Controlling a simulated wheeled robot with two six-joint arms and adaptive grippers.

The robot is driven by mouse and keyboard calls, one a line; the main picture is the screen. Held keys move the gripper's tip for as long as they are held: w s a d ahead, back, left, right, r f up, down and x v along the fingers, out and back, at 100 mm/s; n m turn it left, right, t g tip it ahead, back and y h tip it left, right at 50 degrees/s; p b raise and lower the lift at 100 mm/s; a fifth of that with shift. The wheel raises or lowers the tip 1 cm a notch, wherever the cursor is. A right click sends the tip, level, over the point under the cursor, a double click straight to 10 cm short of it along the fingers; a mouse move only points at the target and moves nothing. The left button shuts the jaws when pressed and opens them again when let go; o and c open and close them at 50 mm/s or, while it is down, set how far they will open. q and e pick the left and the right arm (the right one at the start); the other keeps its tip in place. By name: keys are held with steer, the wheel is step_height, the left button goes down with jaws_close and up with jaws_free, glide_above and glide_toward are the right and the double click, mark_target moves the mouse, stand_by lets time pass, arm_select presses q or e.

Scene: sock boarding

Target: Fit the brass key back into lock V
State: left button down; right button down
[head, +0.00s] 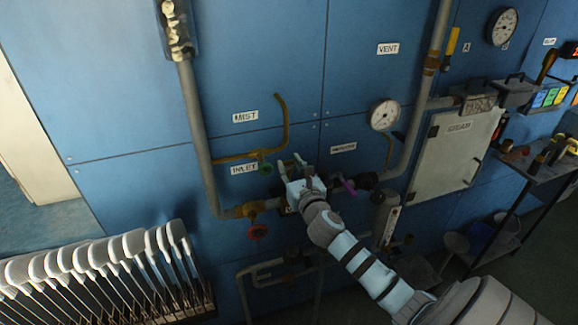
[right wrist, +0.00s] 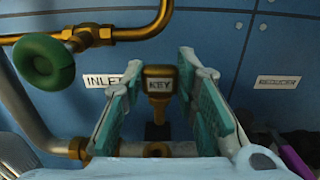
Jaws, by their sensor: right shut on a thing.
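The brass key (right wrist: 159,74), a blocky brass piece with a "KEY" tag and a narrower stem below, shows in the right wrist view between the teal finger pads of my right gripper (right wrist: 159,88). My right gripper is shut on it. In the head view my right gripper (head: 292,166) is at the pipework near the "INLET" label, and it mostly hides the key. A dark piece shows below the key's stem in the right wrist view; I cannot tell whether it is lock V or whether the stem is in it. My left gripper is not in view.
A green valve wheel (right wrist: 44,60) and brass pipe lie left of the gripper. A red wheel (head: 257,232) is below, and a purple handle (head: 346,185) is close on the right. A gauge (head: 383,114) and the steam cabinet (head: 456,150) are farther right. Sock boards (head: 100,255) stand lower left.

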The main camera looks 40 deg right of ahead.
steer(key=f+b, duration=0.2)
steer(key=f, duration=0.1)
steer(key=w+f+b, duration=0.1)
steer(key=f+b, duration=0.1)
steer(key=shift+f, duration=0.25)
steer(key=shift+s+f+b, duration=0.2)
steer(key=shift+f+b, duration=0.1)
steer(key=shift+f, duration=0.05)
steer(key=shift+w, duration=0.1)
steer(key=shift+r+p, duration=0.1)
steer(key=shift+p, duration=0.3)
stand_by(0.4)
stand_by(0.3)
steer(key=shift+p, duration=0.35)
